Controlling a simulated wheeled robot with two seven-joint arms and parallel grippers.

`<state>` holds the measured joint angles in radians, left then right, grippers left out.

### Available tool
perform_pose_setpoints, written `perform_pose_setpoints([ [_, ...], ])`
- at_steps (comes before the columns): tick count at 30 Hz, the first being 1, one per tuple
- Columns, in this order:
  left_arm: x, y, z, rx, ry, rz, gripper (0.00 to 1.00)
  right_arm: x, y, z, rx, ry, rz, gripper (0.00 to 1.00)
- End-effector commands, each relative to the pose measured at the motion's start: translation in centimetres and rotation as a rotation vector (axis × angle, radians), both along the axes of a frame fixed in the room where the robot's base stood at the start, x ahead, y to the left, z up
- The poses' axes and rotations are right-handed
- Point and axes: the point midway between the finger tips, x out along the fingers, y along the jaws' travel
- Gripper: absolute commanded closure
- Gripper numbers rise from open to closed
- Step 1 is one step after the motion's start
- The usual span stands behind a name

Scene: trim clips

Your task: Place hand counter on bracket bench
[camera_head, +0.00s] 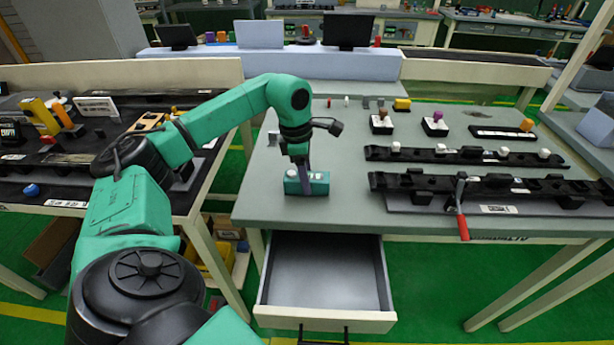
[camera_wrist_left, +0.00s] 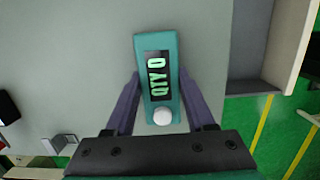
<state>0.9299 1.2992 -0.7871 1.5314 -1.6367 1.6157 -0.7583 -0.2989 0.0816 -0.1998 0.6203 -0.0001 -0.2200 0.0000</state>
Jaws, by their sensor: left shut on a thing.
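The hand counter (camera_head: 307,184) is a small teal box near the front left of the grey bench (camera_head: 260,200), the bench that carries black bracket rails. In the left wrist view the hand counter (camera_wrist_left: 158,55) shows a dark display reading "QTY 0" and a round white button. My left gripper (camera_head: 305,172) points down from above and is shut on the counter, one purple finger along each side. The counter looks upright at the bench top; I cannot tell whether it touches the surface. My right gripper is out of view.
An open, empty drawer (camera_head: 323,272) juts out below the bench front. Black rails (camera_head: 480,187) with a red-handled clamp (camera_head: 461,210) fill the bench's right side. Small blocks stand along the back. A cluttered dark bench (camera_head: 60,160) is at the left. The bench top around the counter is clear.

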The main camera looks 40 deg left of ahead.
Motion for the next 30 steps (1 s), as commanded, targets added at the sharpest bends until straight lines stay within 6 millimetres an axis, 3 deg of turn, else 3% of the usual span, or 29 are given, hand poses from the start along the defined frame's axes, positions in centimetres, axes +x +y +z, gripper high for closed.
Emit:
perform_pose_setpoints([
  [9,0.0,0.0,-0.4,-0.001,-0.002,0.000,1.00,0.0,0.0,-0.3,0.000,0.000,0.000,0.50],
  [10,0.0,0.0,-0.5,0.000,-0.001,0.000,0.42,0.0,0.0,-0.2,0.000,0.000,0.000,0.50],
  [12,0.0,0.0,-0.4,-0.001,-0.002,0.000,0.16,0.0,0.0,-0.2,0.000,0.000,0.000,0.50],
  [24,0.1,0.0,0.5,0.000,-0.003,0.001,0.16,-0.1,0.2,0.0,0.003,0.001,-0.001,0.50],
  [30,-0.3,0.6,5.2,-0.001,-0.008,0.002,0.16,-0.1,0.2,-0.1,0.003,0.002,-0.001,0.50],
])
